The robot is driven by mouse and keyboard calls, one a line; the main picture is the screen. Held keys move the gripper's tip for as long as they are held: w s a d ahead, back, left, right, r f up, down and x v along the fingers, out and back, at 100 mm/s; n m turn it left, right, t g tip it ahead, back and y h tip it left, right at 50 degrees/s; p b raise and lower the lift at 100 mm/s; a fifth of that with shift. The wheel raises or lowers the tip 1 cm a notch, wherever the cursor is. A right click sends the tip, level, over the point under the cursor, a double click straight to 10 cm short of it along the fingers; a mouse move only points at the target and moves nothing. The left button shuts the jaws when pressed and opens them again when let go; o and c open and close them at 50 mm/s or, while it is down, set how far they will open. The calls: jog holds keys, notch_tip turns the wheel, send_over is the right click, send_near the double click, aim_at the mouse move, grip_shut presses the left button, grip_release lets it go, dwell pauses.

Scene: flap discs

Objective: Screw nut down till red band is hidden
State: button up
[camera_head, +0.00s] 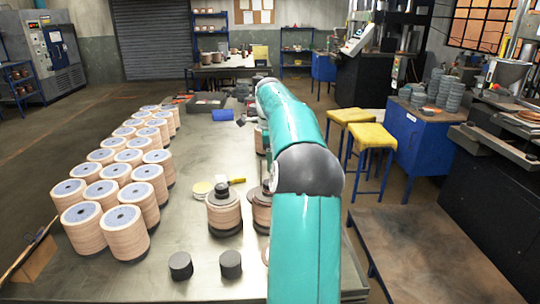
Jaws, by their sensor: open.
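A stack of tan discs (224,214) stands upright on the metal table, with a dark nut or knob (222,189) on a short post at its top. A second, similar stack (262,209) stands just right of it, partly hidden behind my teal arm. I cannot make out a red band on either stack. My arm rises from the bottom of the view and reaches forward over the table's right side. My gripper is not visible; the arm hides whatever lies behind it.
Several tall disc stacks (122,230) fill the table's left side. Two dark cylinders (230,264) stand near the front edge. Yellow stools (373,135) stand to the right.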

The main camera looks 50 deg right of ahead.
jog(key=shift+f, duration=3.85)
jog(key=n, duration=1)
jog(key=shift+n, duration=0.4)
jog(key=n, duration=0.4)
